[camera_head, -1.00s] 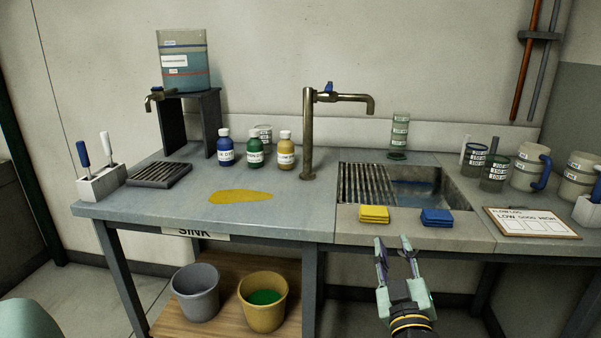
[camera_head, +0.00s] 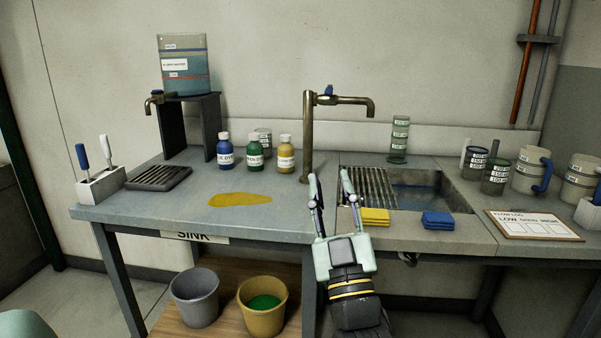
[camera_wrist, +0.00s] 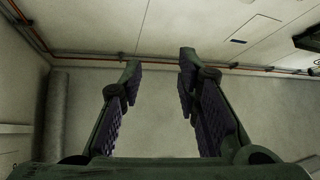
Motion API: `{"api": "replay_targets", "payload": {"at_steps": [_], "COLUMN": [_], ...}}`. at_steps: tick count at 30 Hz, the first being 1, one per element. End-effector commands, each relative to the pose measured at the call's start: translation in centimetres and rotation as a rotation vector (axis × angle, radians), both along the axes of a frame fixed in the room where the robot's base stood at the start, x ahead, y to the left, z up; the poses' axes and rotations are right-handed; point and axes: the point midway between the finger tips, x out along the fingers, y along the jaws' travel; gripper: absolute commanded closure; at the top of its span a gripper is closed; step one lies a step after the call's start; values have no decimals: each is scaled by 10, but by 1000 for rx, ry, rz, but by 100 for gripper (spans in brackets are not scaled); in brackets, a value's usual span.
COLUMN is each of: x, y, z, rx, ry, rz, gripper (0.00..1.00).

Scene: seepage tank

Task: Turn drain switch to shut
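I cannot pick out a part marked as the drain switch. A small dark fitting (camera_head: 408,259) shows under the front edge of the sink, too small to read its position. The metal sink basin (camera_head: 445,186) has a ribbed rack at its left. My gripper (camera_head: 329,178) is open and empty, fingers pointing up and away, in front of the counter just left of the yellow sponge (camera_head: 375,216). In the wrist view my gripper (camera_wrist: 160,68) shows its two fingers apart with only bare wall and pipes beyond.
A brass faucet (camera_head: 308,135) with a blue lever stands behind my gripper. Dye bottles (camera_head: 255,152), a yellow spill (camera_head: 240,199) and a blue sponge (camera_head: 437,220) are on the counter. Buckets (camera_head: 263,310) stand below.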

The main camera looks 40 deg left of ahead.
Motion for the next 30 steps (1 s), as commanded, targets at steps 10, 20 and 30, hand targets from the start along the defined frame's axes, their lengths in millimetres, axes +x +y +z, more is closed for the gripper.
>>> {"api": "replay_targets", "payload": {"at_steps": [10,20,30], "x": [-46,-60,-76], "y": [12,14,16], "z": [38,49,60], "rx": [118,152,185], "ry": [-68,-87,-109], "rz": [113,148,186], "gripper": [70,70,70]}}
